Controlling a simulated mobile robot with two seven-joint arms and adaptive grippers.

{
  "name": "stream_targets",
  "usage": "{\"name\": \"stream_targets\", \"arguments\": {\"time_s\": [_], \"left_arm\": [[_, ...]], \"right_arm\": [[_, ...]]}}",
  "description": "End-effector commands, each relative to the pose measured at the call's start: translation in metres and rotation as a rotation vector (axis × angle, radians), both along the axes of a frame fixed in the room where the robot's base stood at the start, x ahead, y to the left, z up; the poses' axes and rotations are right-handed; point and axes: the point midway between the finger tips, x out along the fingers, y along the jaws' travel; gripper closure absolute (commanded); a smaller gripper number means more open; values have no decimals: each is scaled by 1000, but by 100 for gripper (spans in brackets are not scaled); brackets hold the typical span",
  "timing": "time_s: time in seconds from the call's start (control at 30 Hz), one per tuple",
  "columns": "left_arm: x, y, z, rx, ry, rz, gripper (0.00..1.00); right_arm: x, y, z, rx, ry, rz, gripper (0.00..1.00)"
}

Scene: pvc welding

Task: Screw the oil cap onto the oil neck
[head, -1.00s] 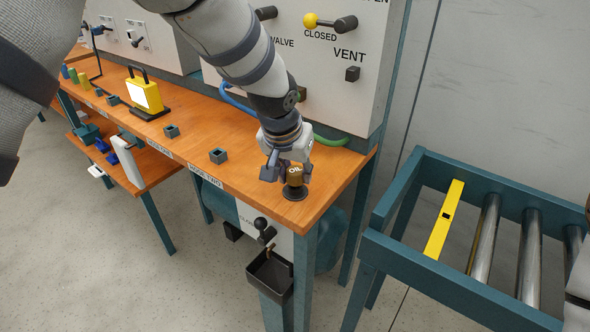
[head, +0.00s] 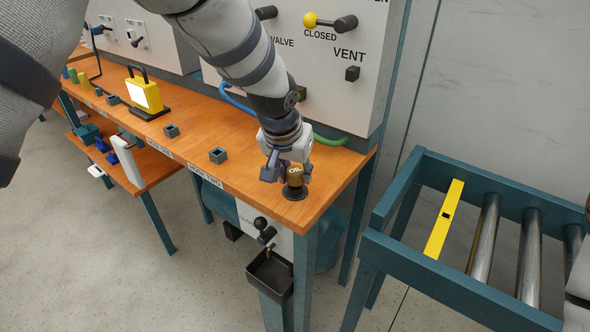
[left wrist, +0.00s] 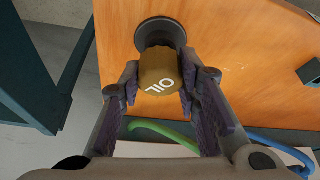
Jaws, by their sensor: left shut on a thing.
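The oil cap (head: 295,176) is a brown-gold cylinder with "OIL" written on its top. It sits upright over a dark round base, the oil neck (head: 294,193), near the front right corner of the wooden bench. My left gripper (head: 288,170) comes down from above with its fingers on either side of the cap and is shut on it. In the left wrist view the cap (left wrist: 161,72) is between the two fingers, and the dark flange of the neck (left wrist: 160,32) shows beyond it. How far the cap is threaded is hidden. My right gripper is not seen.
The bench (head: 235,128) holds small dark square sockets (head: 218,156) and a yellow work lamp (head: 145,92). A grey panel with valve handles (head: 335,75) stands behind. Green and blue hoses run along its foot. A roller conveyor (head: 400,240) stands at right.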

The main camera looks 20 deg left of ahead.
Motion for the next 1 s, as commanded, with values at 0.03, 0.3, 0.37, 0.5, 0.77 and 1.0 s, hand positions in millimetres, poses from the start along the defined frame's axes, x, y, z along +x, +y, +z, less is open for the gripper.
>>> {"name": "stream_targets", "arguments": {"time_s": [0.03, 0.3, 0.37, 0.5, 0.77, 1.0], "left_arm": [[0, 0, -2, 0, 2, 0, 92], [0, 0, -8, 0, 1, 0, 92], [0, 0, -7, 0, 0, 0, 92], [0, 0, -2, 0, -1, 0, 92], [0, 0, 3, 0, 0, 0, 92], [0, 0, 3, 0, 0, 0, 92]], "right_arm": [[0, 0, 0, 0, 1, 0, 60], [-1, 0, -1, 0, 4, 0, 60], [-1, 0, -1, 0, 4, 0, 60], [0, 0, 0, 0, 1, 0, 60], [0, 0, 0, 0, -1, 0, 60], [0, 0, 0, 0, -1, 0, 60]]}}
